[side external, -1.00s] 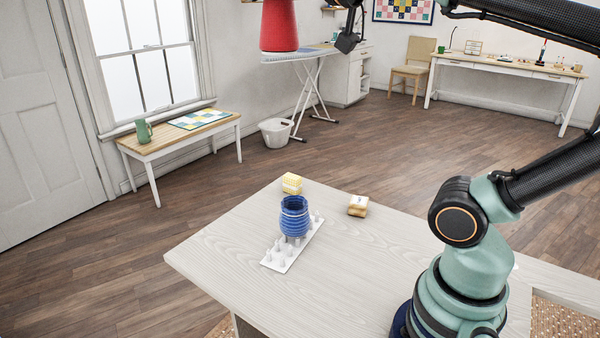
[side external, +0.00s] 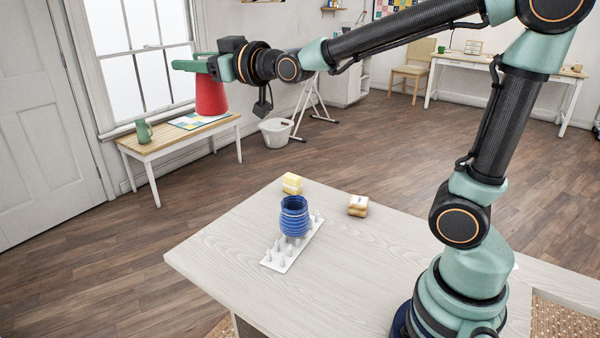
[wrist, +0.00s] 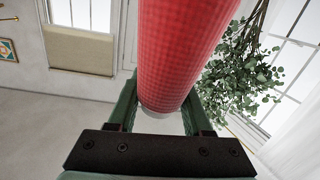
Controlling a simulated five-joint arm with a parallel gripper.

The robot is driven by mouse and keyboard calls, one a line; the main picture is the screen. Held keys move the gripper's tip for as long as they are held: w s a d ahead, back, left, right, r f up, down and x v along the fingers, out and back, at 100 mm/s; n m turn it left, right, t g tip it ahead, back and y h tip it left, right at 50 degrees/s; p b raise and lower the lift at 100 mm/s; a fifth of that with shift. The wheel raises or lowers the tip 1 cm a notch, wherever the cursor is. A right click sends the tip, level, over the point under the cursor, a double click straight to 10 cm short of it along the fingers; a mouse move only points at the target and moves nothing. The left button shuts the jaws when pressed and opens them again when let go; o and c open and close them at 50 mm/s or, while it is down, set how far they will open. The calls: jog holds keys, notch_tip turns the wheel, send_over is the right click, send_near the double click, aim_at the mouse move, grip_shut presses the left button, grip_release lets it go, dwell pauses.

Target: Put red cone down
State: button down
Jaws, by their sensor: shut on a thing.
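The red cone (side external: 211,100) is a tapered thread cone, wider at its lower end. It hangs upright in the air in the side external view, high above the level of the cabinet top (side external: 215,245) and out to the left of it. My gripper (side external: 190,66) is shut on its upper part, with green fingers along its sides. In the wrist view the red cone (wrist: 185,50) fills the middle between the two fingers (wrist: 160,115). Its far end is cut off there.
A white pegged rack (side external: 282,258) stands on the cabinet top, with a blue spool (side external: 295,216) on it. A yellow block (side external: 292,184) and a tan-and-white block (side external: 358,206) lie behind. The near left top is bare.

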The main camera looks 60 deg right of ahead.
jog(key=w+a+f, duration=0.1)
jog(key=w+f, duration=0.1)
jog(key=f, duration=0.5)
jog(key=w+a+f+y, duration=0.1)
jog(key=w+a+f, duration=0.1)
jog(key=f, duration=0.6)
jog(key=shift+w+a+n, duration=0.15)
jog(key=shift+w+n, duration=0.1)
jog(key=shift+n, duration=0.05)
notch_tip(320, 180, down, 20)
jog(key=shift+r, duration=0.25)
jog(key=shift+f, duration=0.25)
jog(key=shift+c, duration=1.6)
grip_release()
jog(key=shift+s, duration=0.15)
